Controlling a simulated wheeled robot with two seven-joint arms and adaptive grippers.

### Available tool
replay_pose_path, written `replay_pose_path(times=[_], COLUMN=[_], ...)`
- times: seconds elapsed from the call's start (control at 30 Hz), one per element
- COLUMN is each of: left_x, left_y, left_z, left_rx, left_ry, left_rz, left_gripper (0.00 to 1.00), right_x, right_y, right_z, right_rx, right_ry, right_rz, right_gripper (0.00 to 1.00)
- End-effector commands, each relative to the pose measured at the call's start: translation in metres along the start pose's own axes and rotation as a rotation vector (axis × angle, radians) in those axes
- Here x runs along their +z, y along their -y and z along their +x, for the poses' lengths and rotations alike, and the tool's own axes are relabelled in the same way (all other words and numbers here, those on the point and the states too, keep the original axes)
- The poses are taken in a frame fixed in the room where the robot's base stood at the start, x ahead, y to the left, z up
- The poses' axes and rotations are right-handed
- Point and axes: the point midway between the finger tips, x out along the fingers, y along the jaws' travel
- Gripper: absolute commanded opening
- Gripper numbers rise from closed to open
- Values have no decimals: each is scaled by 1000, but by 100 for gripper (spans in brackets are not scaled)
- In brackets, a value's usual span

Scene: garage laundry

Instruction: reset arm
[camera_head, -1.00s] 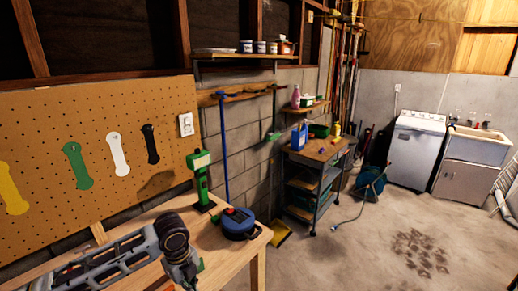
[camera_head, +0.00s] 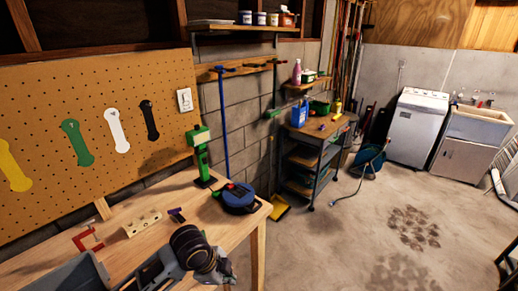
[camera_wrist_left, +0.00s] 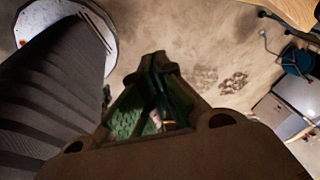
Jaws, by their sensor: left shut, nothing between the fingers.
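My left arm comes in from the bottom left in the head view, low over the near part of the wooden workbench (camera_head: 150,240). Its wrist end and left gripper (camera_head: 218,270) are near the bench's front edge; the fingers are hard to make out there. In the left wrist view the gripper (camera_wrist_left: 154,62) points out over the concrete floor, its fingers together with nothing seen between them.
On the bench are a red clamp (camera_head: 88,239), a wooden block with holes (camera_head: 142,223), a green tool (camera_head: 201,158) standing upright and a blue reel (camera_head: 238,197). A pegboard (camera_head: 90,110) stands behind. A cart (camera_head: 312,160) stands farther back; open floor lies right.

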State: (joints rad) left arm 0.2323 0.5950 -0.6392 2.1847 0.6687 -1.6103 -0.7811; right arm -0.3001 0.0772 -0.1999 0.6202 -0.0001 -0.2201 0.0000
Motion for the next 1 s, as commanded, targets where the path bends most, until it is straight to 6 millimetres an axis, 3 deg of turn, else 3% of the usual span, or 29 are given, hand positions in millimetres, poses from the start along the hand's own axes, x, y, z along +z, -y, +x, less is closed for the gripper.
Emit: replay_pose_path(times=[0.47,0.77,1.0], left_x=[-4,14,40], left_y=[-22,-39,-58], left_z=[1,0,-2], left_rx=[-77,-120,-154], left_ry=[-53,-52,-25], left_rz=[-403,-692,-933], left_gripper=[0,0,0], right_x=[1,1,1], right_y=[-3,-4,-4], right_z=[0,0,0], right_rx=[3,4,4], right_ry=[1,1,1], right_rz=[-1,-2,-2], right_gripper=[0,0,0])
